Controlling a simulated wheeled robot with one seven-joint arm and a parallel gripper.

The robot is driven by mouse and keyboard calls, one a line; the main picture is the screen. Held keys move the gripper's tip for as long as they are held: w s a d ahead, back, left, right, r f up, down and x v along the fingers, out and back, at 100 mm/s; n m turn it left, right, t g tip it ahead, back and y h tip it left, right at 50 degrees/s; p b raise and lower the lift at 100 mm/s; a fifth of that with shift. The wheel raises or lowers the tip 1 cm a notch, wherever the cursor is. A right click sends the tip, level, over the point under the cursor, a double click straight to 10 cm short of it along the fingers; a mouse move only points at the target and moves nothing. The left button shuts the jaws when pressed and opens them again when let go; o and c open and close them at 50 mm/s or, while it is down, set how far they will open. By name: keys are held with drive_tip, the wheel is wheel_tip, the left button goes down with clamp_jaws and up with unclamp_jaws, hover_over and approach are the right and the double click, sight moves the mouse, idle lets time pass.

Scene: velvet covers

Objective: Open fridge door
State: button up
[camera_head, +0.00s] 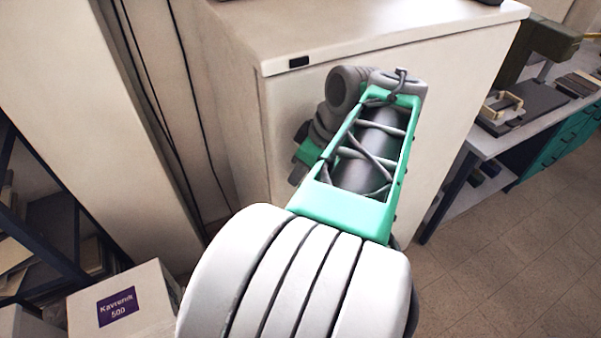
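The fridge (455,95) is a cream-white box in the middle of the head view, with a flat top and a small dark badge at the upper left of its front. Its door looks shut, flush with the body, though my arm covers much of the front. My arm, white and green, reaches forward over the door. My gripper is hidden behind the arm's far links, near the left part of the door. No handle shows, and I cannot tell whether the gripper touches the door.
A workbench (490,140) with a dark tray and green drawers stands to the right. A carton (145,300) marked "Kavrenik 500" and a dark blue shelf frame (65,270) are at the lower left. Cables hang along the left wall. Tiled floor (510,260) is clear at the right.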

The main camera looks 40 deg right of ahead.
drive_tip(key=shift+f, duration=0.1)
drive_tip(key=shift+c, duration=0.2)
clamp_jaws()
idle(1.2)
